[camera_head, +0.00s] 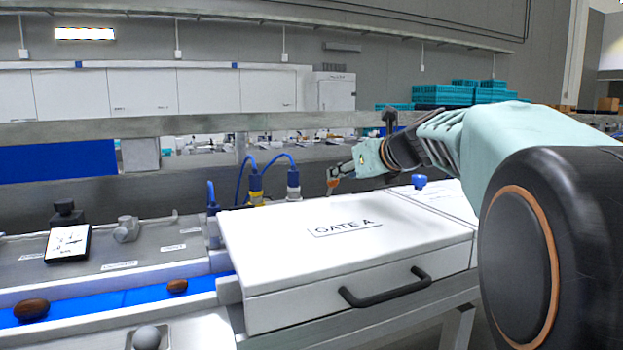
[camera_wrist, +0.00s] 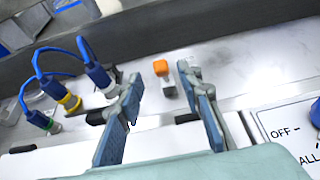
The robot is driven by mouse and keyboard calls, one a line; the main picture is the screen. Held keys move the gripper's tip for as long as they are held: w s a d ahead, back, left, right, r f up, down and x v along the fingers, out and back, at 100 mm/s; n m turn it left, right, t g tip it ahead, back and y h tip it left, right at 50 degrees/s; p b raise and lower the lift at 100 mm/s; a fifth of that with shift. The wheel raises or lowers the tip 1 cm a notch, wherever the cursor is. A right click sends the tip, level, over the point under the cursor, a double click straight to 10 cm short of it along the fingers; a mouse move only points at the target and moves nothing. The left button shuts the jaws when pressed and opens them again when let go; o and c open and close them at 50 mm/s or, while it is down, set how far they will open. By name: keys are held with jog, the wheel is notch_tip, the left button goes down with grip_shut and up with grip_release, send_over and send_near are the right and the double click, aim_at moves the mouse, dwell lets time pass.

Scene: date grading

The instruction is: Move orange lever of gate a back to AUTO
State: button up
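The orange lever (camera_wrist: 161,68) shows in the wrist view as an orange knob on a short grey stem, beyond my fingertips and roughly in line with the gap between them. My gripper (camera_wrist: 160,84) is open, its two blue-padded fingers apart with nothing between them. In the head view my gripper (camera_head: 343,172) hangs behind the white GATE A housing (camera_head: 270,250). A small orange patch (camera_head: 332,184), apparently the lever, shows at its tip. I cannot tell whether they touch. No AUTO marking is readable, and the lever's base is partly hard to make out.
Blue cables with connectors (camera_head: 292,180) stand left of my gripper. A blue knob (camera_head: 420,181) is to the right, by a plate (camera_wrist: 285,120) reading OFF and ALL. The housing has a black handle (camera_head: 388,290). Dates (camera_head: 31,309) lie on the blue belt (camera_head: 120,297).

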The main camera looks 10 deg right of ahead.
aim_at(330, 189)
jog(key=x, duration=0.7)
grip_shut()
dwell(0.4)
